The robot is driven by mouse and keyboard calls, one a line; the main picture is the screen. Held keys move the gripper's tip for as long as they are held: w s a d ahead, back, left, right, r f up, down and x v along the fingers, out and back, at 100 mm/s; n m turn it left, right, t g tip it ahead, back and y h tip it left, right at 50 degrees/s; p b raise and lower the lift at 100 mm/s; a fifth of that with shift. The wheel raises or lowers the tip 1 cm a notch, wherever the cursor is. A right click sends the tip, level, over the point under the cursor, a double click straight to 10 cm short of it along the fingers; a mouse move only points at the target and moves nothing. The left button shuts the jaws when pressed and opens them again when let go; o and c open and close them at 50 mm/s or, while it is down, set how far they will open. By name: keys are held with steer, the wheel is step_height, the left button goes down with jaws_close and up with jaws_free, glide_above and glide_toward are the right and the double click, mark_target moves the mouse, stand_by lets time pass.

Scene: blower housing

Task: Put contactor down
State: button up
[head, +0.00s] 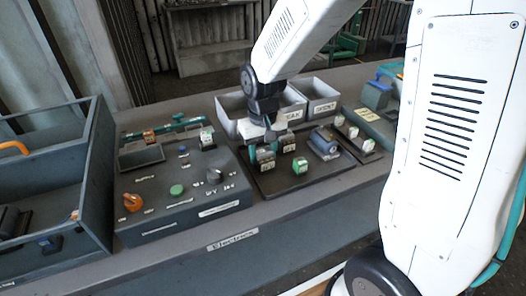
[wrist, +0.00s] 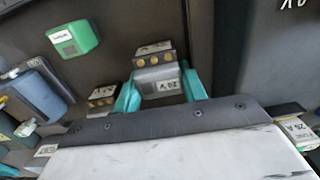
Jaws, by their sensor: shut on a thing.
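My gripper (head: 271,147) reaches down over a dark board (head: 275,187) on the bench, right of the control panel. In the wrist view its teal fingers (wrist: 160,90) are shut on a grey contactor (wrist: 158,78), one finger on each side. The contactor has a pale label marked with a V and a dark terminal strip with brass-coloured screws. It is low at the board; whether it touches the surface is unclear. A similar labelled block (wrist: 103,96) is close beside the left finger. In the head view the fingers partly hide the held contactor.
A green block (head: 301,165) and a blue cylindrical part (head: 325,145) are on the board. Grey bins (head: 235,128) stand behind it. A control panel (head: 175,205) with knobs is at left, and a dark open box (head: 98,190) at far left. The bench's front strip is clear.

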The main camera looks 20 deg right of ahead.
mark_target(263, 149)
steer(key=shift+f, duration=0.25)
steer(key=o, duration=0.9)
step_height(263, 149, up, 12)
steer(key=shift+t, duration=0.6)
steer(key=s+d+r, duration=0.1)
steer(key=s, duration=0.6)
steer(key=s+d+r, duration=0.1)
steer(key=s+r, duration=0.1)
steer(key=s, duration=0.6)
steer(key=s+d+r, duration=0.1)
steer(key=s, duration=0.6)
steer(key=shift+s+d+r, duration=0.2)
steer(key=shift+s+d, duration=0.1)
